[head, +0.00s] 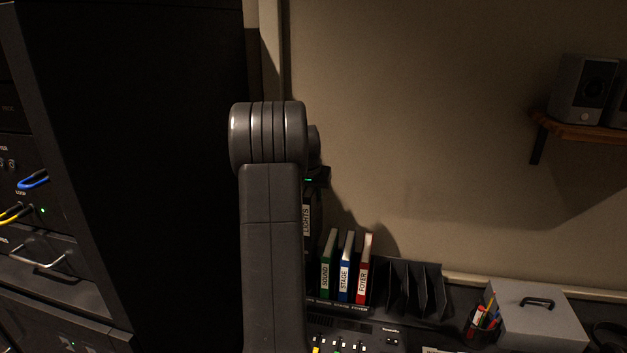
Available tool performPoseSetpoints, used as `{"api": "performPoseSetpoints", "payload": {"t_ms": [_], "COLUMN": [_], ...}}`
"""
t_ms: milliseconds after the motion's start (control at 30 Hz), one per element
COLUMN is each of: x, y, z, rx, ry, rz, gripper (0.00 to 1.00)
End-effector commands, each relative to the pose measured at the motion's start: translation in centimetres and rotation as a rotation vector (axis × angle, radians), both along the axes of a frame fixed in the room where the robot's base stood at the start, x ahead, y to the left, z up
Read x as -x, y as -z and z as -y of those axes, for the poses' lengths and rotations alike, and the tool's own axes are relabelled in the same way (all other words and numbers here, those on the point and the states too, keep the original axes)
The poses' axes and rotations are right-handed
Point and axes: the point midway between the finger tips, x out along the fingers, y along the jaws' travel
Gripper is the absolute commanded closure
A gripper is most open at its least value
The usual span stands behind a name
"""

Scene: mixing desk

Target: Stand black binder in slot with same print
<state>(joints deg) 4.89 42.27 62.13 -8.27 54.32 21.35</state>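The black binder (306,215) has a white spine label reading LIGHTS. It is upright, higher than the other binders and left of the green one, partly hidden behind my arm. My gripper (318,178) shows only in part at the binder's top. Its fingers are mostly hidden, but the raised binder hangs from it. The slot rack (343,307) has small print along its front edge, too small to read surely. It holds the green SOUND binder (326,275), blue STAGE binder (345,277) and red FOYER binder (363,279). The rack's left end is hidden by my arm.
A dark rack of empty dividers (416,289) stands right of the binders. Further right are a pen cup (482,325) and a grey box (540,318). A mixing desk (350,337) lies in front. A tall equipment cabinet (130,150) fills the left.

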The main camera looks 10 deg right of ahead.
Motion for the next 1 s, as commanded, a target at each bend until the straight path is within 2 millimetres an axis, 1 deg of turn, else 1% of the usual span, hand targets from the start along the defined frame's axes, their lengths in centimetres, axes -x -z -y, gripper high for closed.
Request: {"api": "performPoseSetpoints", "payload": {"t_ms": [33,67,100,300,567,1000], "x": [0.0,0.1,0.1,0.0,0.0,0.0], "y": [1.1,1.6,2.6,6.0,7.7,11.1], "z": [0.0,0.0,0.0,0.0,0.0,0.0], "rx": [0.0,0.0,0.001,0.001,0.0,0.0], "ry": [0.0,0.0,0.001,-0.001,0.0,0.001], "rz": [-0.002,-0.003,-0.003,-0.001,0.001,0.001], "gripper": [1.0,1.0,1.0,1.0,1.0,1.0]}}
